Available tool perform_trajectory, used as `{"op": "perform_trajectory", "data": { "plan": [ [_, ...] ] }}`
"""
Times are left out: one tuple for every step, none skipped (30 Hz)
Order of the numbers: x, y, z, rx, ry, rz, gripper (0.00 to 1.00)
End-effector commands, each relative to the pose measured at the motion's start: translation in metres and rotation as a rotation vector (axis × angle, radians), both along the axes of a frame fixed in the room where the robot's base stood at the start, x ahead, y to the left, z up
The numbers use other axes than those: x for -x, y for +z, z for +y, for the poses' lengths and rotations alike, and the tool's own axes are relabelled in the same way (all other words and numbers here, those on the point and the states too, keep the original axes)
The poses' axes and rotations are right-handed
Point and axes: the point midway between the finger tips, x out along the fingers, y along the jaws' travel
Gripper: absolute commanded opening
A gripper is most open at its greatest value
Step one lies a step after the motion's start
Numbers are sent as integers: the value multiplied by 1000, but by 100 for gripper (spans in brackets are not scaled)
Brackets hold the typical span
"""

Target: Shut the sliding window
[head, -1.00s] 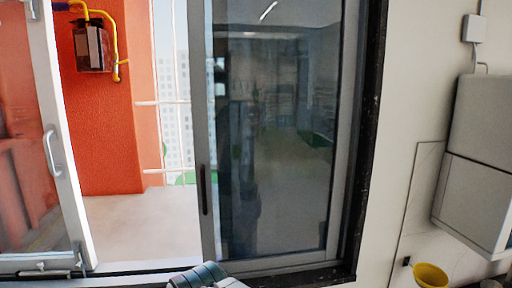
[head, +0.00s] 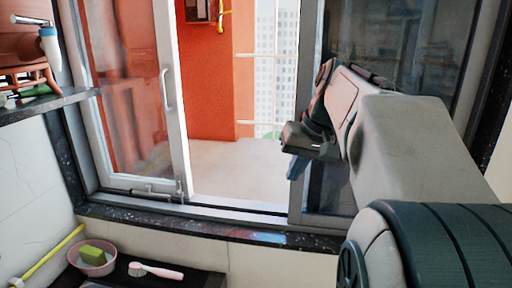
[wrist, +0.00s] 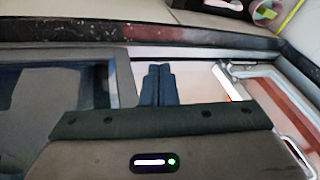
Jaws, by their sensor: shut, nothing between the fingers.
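The sliding window has a dark glass pane (head: 400,50) in a grey frame on the right. A white-framed pane (head: 135,100) with a pale handle (head: 167,90) is on the left. An open gap lies between them, showing an orange wall and pale floor outside. My gripper (head: 293,168) is shut and empty, in front of the dark pane's left edge at the gap's right side. In the wrist view its fingers (wrist: 158,85) are together over the gap, close beside the grey frame edge (wrist: 122,80). I cannot tell whether they touch it. The dark pane's handle is not visible now.
A black speckled sill (head: 220,230) runs below the window. A pink bowl (head: 82,263) with a green sponge and a brush (head: 155,271) are at the lower left. A shelf (head: 50,105) with a brown pot juts in at the upper left.

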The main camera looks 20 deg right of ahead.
Motion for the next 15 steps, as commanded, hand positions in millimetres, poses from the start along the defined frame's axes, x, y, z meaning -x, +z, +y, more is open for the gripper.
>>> {"op": "perform_trajectory", "data": {
  "plan": [
    [-9, 9, -19, -22, -12, -16, 0],
    [-13, 15, -28, -35, -13, -24, 0],
    [-18, 24, -40, -53, -13, -39, 0],
    [-21, 30, -50, -65, -13, -49, 0],
    [-23, 37, -59, -77, -11, -62, 0],
    [-25, 45, -72, -92, -8, -78, 0],
    [-26, 51, -82, -102, -5, -90, 0],
    [-26, 56, -91, -112, -3, -103, 0],
    [-26, 63, -103, -122, 2, -120, 0],
    [-25, 68, -112, -130, 6, -134, 0],
    [-24, 72, -120, -136, 10, -144, 0],
    [-23, 77, -128, -143, 17, -159, 0],
    [-21, 80, -135, -147, 20, -169, 0],
    [-20, 83, -140, -150, 23, -178, 0],
    [-18, 87, -146, -153, 28, -188, 0]
  ]
}}
